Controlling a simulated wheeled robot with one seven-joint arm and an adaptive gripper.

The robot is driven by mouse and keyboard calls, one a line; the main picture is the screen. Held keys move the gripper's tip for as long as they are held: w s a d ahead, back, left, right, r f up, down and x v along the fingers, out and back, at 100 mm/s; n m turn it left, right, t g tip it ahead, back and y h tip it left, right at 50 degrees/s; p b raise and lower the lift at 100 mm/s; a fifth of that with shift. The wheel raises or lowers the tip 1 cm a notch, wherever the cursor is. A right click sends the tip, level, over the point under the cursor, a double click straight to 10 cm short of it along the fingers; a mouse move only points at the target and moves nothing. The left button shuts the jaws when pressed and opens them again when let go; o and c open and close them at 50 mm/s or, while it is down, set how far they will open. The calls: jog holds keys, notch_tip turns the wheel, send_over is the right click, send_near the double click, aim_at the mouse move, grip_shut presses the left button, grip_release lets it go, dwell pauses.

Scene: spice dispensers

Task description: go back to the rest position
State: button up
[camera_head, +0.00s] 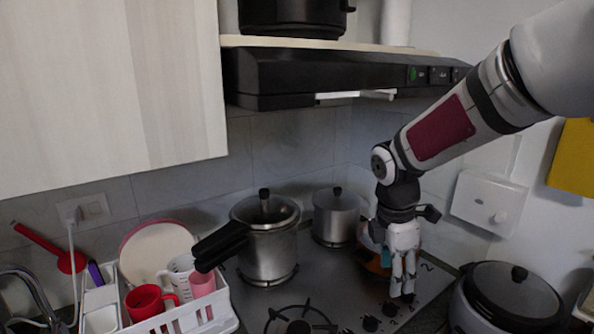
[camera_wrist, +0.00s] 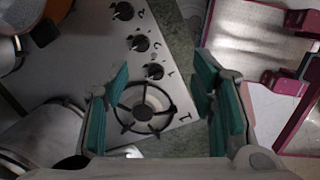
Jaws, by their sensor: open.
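My gripper (camera_head: 403,288) points down over the right part of the stovetop (camera_head: 345,285). It is open and holds nothing. In the wrist view my gripper (camera_wrist: 163,82) shows its two teal-padded fingers wide apart, with a burner (camera_wrist: 144,107) visible below the gap. A row of black knobs (camera_wrist: 138,43) lies beyond the fingertips in that view. My arm comes in from the upper right. I cannot tell the exact height of the fingertips above the stovetop.
A pressure cooker (camera_head: 268,245) and a steel pot (camera_head: 336,215) stand on the stove. An orange pot (camera_head: 374,262) is partly hidden behind my gripper. A rice cooker (camera_head: 512,292) stands at right, a white dish rack (camera_head: 188,318) at left. A range hood (camera_head: 300,75) hangs above.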

jog(key=s+r+m+t, duration=0.1)
jog(key=s+r+m, duration=0.3)
jog(key=s+m, duration=0.2)
jog(key=s+r+m+t+y, duration=0.1)
jog(key=s+r+m+t, duration=0.1)
jog(key=s+r+m, duration=0.2)
jog(key=s+r+m+t, duration=0.1)
jog(key=s+r+m, duration=0.3)
jog(key=s+m, duration=0.5)
jog(key=s, duration=0.2)
jog(key=shift+s+a+r+t+y, duration=0.2)
jog(key=shift+s+a+t+y, duration=0.1)
jog(key=shift+s+a+t, duration=0.1)
